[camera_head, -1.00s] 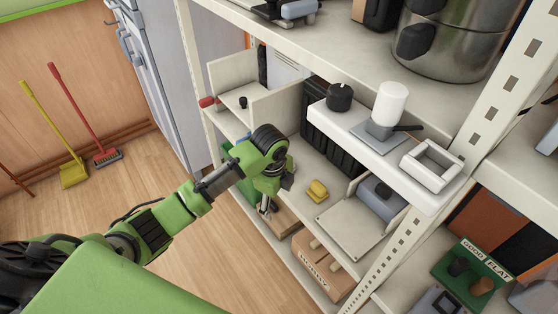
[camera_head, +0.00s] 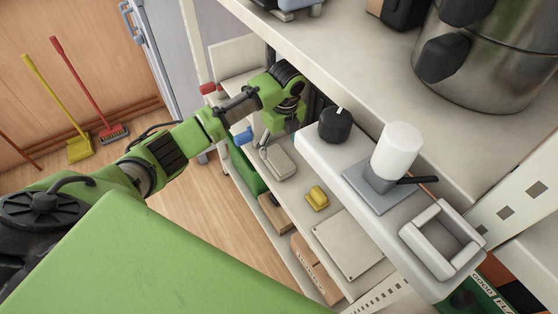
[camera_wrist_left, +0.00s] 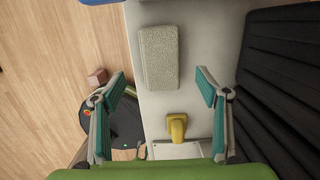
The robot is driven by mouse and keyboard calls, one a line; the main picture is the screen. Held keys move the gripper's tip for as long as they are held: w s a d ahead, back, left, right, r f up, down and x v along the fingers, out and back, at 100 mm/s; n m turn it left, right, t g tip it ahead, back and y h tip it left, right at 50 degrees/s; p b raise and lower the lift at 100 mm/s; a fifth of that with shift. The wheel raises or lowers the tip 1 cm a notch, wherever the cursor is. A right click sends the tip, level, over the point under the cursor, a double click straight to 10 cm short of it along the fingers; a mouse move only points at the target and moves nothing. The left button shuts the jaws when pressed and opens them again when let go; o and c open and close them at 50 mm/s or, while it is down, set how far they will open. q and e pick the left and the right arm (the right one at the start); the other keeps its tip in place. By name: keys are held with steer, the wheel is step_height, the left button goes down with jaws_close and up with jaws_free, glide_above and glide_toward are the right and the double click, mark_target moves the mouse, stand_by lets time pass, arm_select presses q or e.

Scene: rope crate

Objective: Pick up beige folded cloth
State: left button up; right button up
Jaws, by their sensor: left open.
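The beige folded cloth (camera_head: 278,161) lies on the middle shelf, near its front edge. In the left wrist view the cloth (camera_wrist_left: 159,57) is a speckled grey-beige block, lying lengthwise between and beyond my fingertips. My left gripper (camera_head: 266,138) is above the shelf beside the cloth, its fingers partly hidden in the head view. In the left wrist view the gripper (camera_wrist_left: 161,76) is open with nothing between its fingers, one finger over the shelf and the other past its front edge. My right gripper is not in view.
A yellow object (camera_head: 317,198) stands near the cloth on the same shelf. A blue item (camera_head: 243,137) lies on the other side. A black ribbed crate (camera_wrist_left: 280,80) stands behind. Open floor lies in front.

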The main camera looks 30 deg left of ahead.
mark_target(278, 158)
arm_select(q)
step_height(278, 158, down, 4)
steer(key=shift+w+a+r, duration=0.1)
steer(key=shift+a+r, duration=0.05)
steer(key=shift+r, duration=0.1)
step_height(278, 158, down, 4)
steer(key=shift+a+r, duration=0.1)
steer(key=shift+r, duration=0.05)
steer(key=shift+f, duration=0.4)
steer(key=c, duration=1.2)
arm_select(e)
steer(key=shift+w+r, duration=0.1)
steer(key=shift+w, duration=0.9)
